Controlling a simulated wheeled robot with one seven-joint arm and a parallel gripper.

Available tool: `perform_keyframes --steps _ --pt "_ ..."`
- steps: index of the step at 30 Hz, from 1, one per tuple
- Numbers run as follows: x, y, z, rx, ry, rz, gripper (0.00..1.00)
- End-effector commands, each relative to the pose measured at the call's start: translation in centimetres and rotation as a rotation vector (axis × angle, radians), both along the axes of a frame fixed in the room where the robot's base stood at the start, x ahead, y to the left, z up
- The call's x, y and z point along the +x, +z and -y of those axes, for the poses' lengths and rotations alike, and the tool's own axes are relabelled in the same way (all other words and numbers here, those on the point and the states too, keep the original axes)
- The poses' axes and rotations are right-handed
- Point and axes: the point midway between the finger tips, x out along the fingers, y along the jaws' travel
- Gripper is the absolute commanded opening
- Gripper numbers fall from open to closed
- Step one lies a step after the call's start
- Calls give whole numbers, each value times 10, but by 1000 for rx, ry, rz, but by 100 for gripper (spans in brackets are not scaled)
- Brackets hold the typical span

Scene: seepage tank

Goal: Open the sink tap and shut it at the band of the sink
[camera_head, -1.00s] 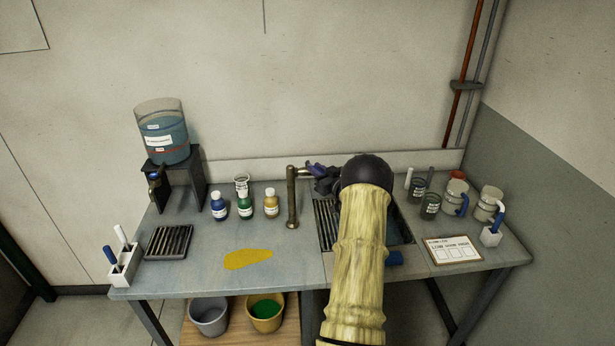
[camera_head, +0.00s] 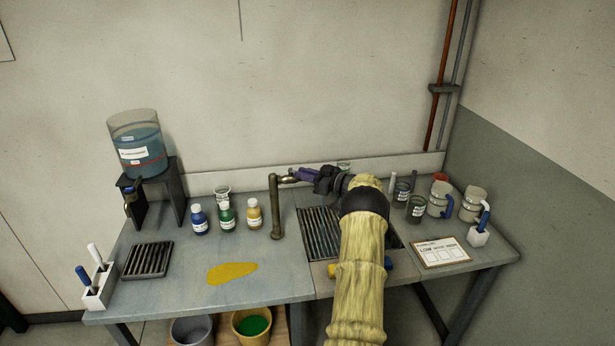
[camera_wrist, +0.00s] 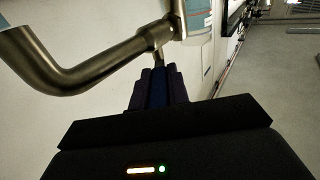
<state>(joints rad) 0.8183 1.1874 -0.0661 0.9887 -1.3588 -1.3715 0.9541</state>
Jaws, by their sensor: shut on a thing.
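The sink tap (camera_head: 277,208) is a bronze-coloured upright pipe with a short bent spout, left of the sink grate. My gripper (camera_head: 298,175) has purple fingers and is at the top of the tap from the right. In the wrist view my gripper (camera_wrist: 156,80) is shut on the tap's small blue lever (camera_wrist: 157,90), beside the bent pipe (camera_wrist: 95,72). The sink (camera_head: 393,237) is at the table's right half, its basin mostly hidden by my arm. I cannot make out its band or the water level.
A tank of blue water (camera_head: 138,150) stands on a dark stand at the left. Three bottles (camera_head: 227,217) stand left of the tap. A yellow puddle shape (camera_head: 232,273) lies in front. Jars (camera_head: 441,203) and a white card (camera_head: 440,252) are at the right.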

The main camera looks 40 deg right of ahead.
Motion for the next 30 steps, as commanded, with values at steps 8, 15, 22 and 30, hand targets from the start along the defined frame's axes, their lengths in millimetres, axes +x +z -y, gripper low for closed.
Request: perform_keyframes --steps 8,15,22,30 --pt "1 1 -1 2 5 4 0" --pt "1 1 -1 2 5 4 39" --pt "0 1 0 1 4 2 39" --pt "-16 -1 8 0 2 1 39"
